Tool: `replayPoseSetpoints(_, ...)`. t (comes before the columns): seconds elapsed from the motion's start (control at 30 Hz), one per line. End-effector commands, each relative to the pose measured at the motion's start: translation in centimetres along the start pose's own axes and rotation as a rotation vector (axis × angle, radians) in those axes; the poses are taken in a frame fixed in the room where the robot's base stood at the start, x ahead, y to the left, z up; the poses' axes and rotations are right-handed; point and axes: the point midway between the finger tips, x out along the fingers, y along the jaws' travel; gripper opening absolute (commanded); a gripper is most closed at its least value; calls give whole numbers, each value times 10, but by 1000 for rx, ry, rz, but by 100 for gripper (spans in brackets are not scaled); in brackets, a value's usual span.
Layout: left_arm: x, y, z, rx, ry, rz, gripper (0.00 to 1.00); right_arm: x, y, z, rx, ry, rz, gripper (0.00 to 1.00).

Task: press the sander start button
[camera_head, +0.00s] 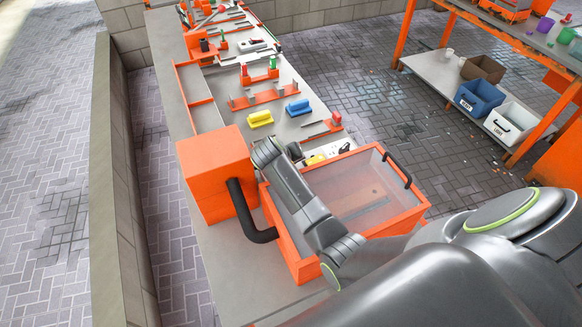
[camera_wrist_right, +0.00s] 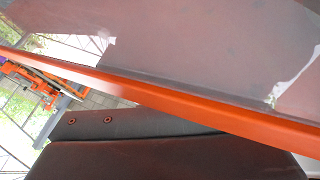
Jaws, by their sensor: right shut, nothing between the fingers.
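The orange sanding box (camera_head: 405,217) with a clear lid stands on the bench, joined by a black hose (camera_head: 246,212) to an orange box unit (camera_head: 215,172). A small white panel with dark spots (camera_head: 330,150) and a yellow piece (camera_head: 315,160) lie at the far edge of the box. I cannot make out which part is the start button. My right arm reaches over the left side of the box. My right gripper (camera_head: 295,151) is shut and empty near the panel; contact cannot be told. It shows dark in the wrist view (camera_wrist_right: 150,131), close beside an orange rim (camera_wrist_right: 150,98).
Yellow (camera_head: 260,119) and blue (camera_head: 298,107) blocks lie farther along the bench, with orange fixtures beyond. A shelf on the right holds blue (camera_head: 479,97), white (camera_head: 511,122) and brown bins. A low wall (camera_head: 122,180) runs along the left.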

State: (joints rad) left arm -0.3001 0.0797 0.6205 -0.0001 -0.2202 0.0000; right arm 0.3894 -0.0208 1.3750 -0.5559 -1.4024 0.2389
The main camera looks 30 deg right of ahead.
Motion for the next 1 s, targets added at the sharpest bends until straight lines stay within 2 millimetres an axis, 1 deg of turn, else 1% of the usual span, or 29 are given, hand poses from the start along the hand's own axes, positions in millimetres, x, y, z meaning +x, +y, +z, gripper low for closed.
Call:
replayPoseSetpoints(0.03,1,0,0,0,0,0,0,3,-2,4,-1,-7,-1,0)
replayPoseSetpoints(0.4,4,0,0,0,0,0,0,9,-5,10,-2,-14,-2,0)
replayPoseSetpoints(1.0,8,1,1,0,0,0,0,15,-11,14,1,-14,-8,0)
